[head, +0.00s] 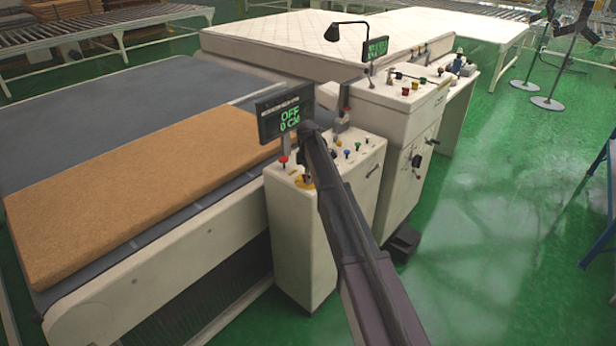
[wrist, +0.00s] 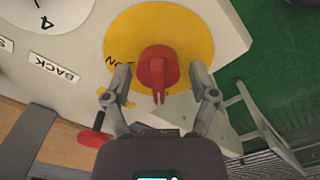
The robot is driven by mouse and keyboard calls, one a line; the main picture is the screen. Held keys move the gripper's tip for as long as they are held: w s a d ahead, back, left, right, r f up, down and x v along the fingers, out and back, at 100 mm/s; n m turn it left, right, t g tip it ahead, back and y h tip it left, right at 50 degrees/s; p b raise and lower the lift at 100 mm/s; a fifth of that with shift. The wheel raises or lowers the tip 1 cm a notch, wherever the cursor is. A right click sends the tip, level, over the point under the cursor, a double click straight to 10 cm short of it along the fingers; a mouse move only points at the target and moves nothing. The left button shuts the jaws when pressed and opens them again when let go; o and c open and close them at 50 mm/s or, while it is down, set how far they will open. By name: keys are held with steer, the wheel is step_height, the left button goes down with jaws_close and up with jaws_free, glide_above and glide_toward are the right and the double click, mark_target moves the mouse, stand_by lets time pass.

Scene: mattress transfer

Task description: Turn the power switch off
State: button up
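The power switch is a red rotary knob (wrist: 157,68) on a round yellow disc (wrist: 190,30) in the wrist view. Its narrow handle points down in that picture, and partly visible lettering like "ON" is left of it. My gripper (wrist: 160,84) is open, with one finger on each side of the knob and visible gaps between. In the head view the yellow disc (head: 303,183) shows at the front of the near control box (head: 300,230), partly hidden by my arm.
A red button (wrist: 93,138) sits left of my gripper; a "BACK" label (wrist: 55,70) and dial (wrist: 40,10) are further left. A tan slab (head: 140,190) lies on the conveyor. A second control box (head: 400,120) and mattress (head: 330,45) stand behind.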

steer(key=shift+w+m, duration=0.1)
steer(key=shift+m, duration=0.3)
stand_by(0.3)
steer(key=m, duration=0.3)
steer(key=shift+m, duration=0.3)
steer(key=m, duration=1.3)
steer(key=shift+m, duration=0.4)
step_height(320, 180, up, 14)
steer(key=p, duration=1.4)
steer(key=s+d+f+b, duration=0.3)
steer(key=s, duration=0.6)
steer(key=s+d+f+b, duration=0.3)
steer(key=s+f+b, duration=0.1)
steer(key=s, duration=0.6)
steer(key=s+d+f+b, duration=0.3)
steer(key=s+f+b, duration=0.1)
steer(key=s, duration=0.5)
steer(key=shift+s+d, duration=0.3)
steer(key=shift+d, duration=0.1)
